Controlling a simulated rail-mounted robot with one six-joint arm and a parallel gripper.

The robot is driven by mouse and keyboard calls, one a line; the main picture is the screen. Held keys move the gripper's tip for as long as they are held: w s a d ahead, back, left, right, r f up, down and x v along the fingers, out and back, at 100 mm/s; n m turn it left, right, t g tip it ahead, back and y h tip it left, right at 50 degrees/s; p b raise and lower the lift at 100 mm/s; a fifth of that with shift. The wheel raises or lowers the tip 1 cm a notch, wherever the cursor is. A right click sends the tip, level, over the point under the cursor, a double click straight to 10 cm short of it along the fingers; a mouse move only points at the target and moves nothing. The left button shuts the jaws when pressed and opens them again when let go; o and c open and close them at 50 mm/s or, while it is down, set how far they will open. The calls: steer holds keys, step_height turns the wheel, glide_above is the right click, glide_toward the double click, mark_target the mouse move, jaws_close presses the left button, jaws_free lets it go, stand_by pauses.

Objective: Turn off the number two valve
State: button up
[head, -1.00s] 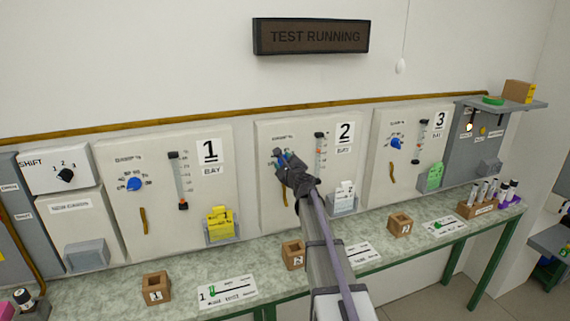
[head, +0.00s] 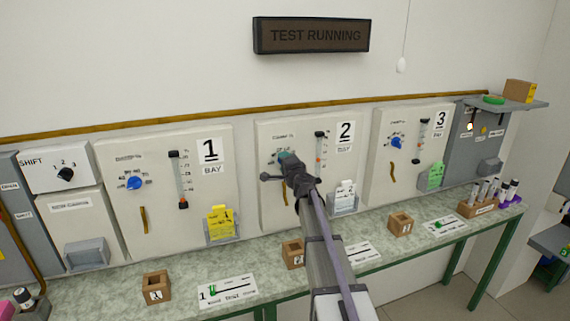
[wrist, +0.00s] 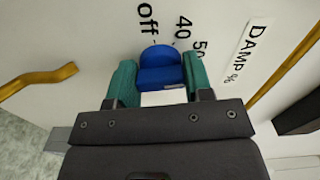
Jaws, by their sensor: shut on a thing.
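The bay 2 panel (head: 264,190) stands on the back wall behind the bench. Its blue valve knob shows in the wrist view (wrist: 162,68), between the green fingers of my gripper (wrist: 163,85). My gripper is shut on the knob, one finger on each side. The dial words "off", "40" and "50" show above the knob, with a "DAMP %" label to the right. In the head view my gripper (head: 286,158) is at the bay 2 dial and hides the knob there.
The bay 1 knob (head: 134,183) and bay 3 knob (head: 397,143) are on neighbouring panels. A card holder (head: 344,204) juts out at right below my gripper. Wooden blocks stand on the bench (head: 200,265). The sign (head: 311,36) reads "TEST RUNNING".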

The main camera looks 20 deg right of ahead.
steer(key=n, duration=0.4)
steer(key=shift+f+n, duration=0.1)
steer(key=shift+n, duration=0.2)
steer(key=n, duration=0.4)
steer(key=shift+n, duration=0.3)
steer(key=n, duration=0.4)
steer(key=shift+d+f+n, duration=0.1)
steer(key=shift+n, duration=0.2)
steer(key=n, duration=0.4)
steer(key=shift+d+n, duration=0.1)
steer(key=shift+n, duration=0.2)
steer(key=o, duration=0.9)
steer(key=s, duration=0.7)
steer(key=s+a, duration=0.1)
steer(key=s, duration=0.2)
steer(key=shift+s, duration=0.4)
